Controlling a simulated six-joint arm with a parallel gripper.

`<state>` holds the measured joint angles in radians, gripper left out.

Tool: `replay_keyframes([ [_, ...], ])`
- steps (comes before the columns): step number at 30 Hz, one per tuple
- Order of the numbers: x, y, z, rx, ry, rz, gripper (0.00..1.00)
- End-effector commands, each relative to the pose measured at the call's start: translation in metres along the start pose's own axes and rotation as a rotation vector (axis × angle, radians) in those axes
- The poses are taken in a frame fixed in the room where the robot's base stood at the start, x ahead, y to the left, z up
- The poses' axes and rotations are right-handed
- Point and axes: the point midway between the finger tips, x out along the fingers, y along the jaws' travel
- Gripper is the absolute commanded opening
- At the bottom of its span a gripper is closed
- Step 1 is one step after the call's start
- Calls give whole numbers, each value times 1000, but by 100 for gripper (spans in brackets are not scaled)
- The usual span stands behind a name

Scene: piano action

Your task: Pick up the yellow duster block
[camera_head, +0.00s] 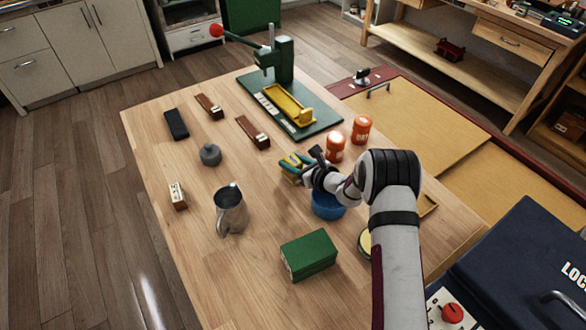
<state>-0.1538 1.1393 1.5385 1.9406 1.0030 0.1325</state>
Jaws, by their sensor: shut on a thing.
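The yellow duster block (290,168), yellow with a dark green-blue part, is right of the middle of the wooden table. My gripper (305,167) reaches in from the right and is shut on the block. The fingers cover part of the block's right side. I cannot tell whether the block touches the table top or is a little above it.
A blue bowl (327,207) stands just below my gripper, partly hidden by my arm. A green box (308,255), a metal jug (231,210) and a green press (283,62) are around.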

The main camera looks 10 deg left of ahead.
Motion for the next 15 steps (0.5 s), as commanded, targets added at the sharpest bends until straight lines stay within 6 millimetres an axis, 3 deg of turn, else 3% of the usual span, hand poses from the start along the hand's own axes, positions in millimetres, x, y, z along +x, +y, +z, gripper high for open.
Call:
replay_keyframes([
  [1, 0, 0, 0, 0, 0, 0, 21],
  [5, 0, 0, 0, 0, 0, 0, 0],
  [15, -1, 0, 3, -1, -1, 0, 0],
])
